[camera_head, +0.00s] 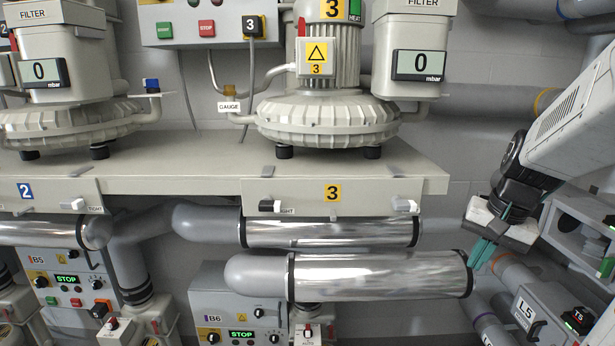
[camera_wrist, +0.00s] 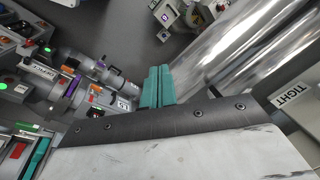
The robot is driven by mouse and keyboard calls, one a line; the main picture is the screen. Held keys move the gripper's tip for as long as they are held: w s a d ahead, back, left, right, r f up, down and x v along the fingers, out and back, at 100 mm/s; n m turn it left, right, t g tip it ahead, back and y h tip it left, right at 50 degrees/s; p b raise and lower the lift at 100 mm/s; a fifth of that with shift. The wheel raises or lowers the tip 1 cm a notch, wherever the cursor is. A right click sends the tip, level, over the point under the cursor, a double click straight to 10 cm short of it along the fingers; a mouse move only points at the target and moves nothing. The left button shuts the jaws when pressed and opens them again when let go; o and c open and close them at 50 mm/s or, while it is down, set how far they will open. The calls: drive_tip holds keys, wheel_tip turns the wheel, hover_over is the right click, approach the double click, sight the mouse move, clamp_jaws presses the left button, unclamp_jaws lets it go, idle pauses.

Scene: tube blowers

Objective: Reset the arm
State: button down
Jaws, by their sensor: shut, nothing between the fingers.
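My gripper (camera_head: 484,252) is at the right in the head view, on the end of my arm. It points down and to the left, near the right end of the lower shiny pipe (camera_head: 380,274). I cannot tell whether it touches the pipe. In the wrist view its two teal fingers (camera_wrist: 158,86) lie side by side, shut, with nothing between them.
A shelf (camera_head: 215,168) carries blower 3 (camera_head: 325,120) and blower 2 (camera_head: 75,125). A second shiny pipe (camera_head: 330,232) runs under the shelf. Control box B6 (camera_head: 240,310) stands below. Box L5 (camera_head: 545,312) is at the lower right, close to my gripper.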

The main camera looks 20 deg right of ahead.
drive_tip(key=s+a+r+n, duration=0.1)
drive_tip(key=s+a+n, duration=0.1)
drive_tip(key=a, duration=0.5)
drive_tip(key=s+a+n, duration=0.3)
drive_tip(key=a+n, duration=0.2)
drive_tip(key=a, duration=0.2)
drive_tip(key=s+a+r+n+g, duration=0.1)
drive_tip(key=s+a+n, duration=0.1)
drive_tip(key=a, duration=0.5)
drive_tip(key=shift+s+a+r+n+h, duration=0.3)
drive_tip(key=shift+s+n, duration=0.1)
drive_tip(key=shift+n, duration=0.3)
drive_tip(key=shift+d, duration=0.1)
